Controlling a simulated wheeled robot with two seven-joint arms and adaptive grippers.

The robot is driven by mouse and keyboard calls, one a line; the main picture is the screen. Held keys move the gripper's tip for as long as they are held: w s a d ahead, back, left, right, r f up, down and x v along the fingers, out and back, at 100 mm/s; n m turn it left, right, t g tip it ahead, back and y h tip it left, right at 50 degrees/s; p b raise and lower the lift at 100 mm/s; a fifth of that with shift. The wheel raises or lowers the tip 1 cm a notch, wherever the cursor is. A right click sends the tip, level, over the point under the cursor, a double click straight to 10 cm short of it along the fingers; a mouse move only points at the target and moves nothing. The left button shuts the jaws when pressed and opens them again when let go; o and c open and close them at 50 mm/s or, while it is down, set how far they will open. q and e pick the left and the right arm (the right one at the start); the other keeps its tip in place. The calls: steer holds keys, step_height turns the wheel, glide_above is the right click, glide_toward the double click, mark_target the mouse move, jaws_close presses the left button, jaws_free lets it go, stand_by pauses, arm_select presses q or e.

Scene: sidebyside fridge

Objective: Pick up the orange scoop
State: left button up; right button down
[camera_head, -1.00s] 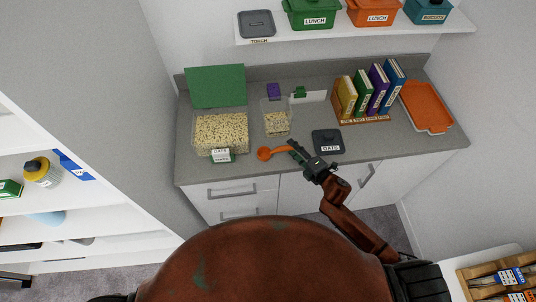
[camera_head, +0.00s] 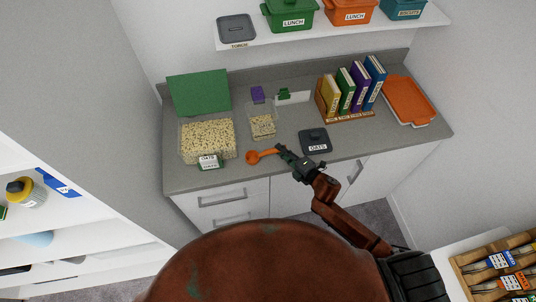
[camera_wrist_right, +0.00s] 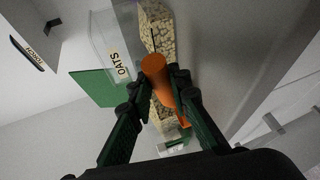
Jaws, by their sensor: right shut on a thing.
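The orange scoop (camera_head: 254,157) is at the front of the grey counter, its round bowl to the left and its handle to the right. My right gripper (camera_head: 280,150) is shut on the handle end. In the right wrist view the scoop (camera_wrist_right: 157,68) lies between the two dark green fingers (camera_wrist_right: 158,92), its bowl pointing away. I cannot tell whether the scoop touches the counter. My left gripper is not in view.
A clear tub of oats (camera_head: 181,143) stands left of the scoop, and a smaller clear tub (camera_head: 262,112) behind it. A dark OATS lid (camera_head: 314,137) lies right of the gripper. Books (camera_head: 345,92) and an orange tray (camera_head: 408,98) stand further right. A shelf (camera_head: 330,37) hangs above.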

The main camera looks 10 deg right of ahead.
steer(key=shift+r, duration=0.5)
steer(key=s+a+r, duration=0.9)
steer(key=s+r, duration=0.1)
steer(key=r, duration=0.2)
steer(key=shift+s+a, duration=0.15)
steer(key=shift+a, duration=0.1)
stand_by(0.3)
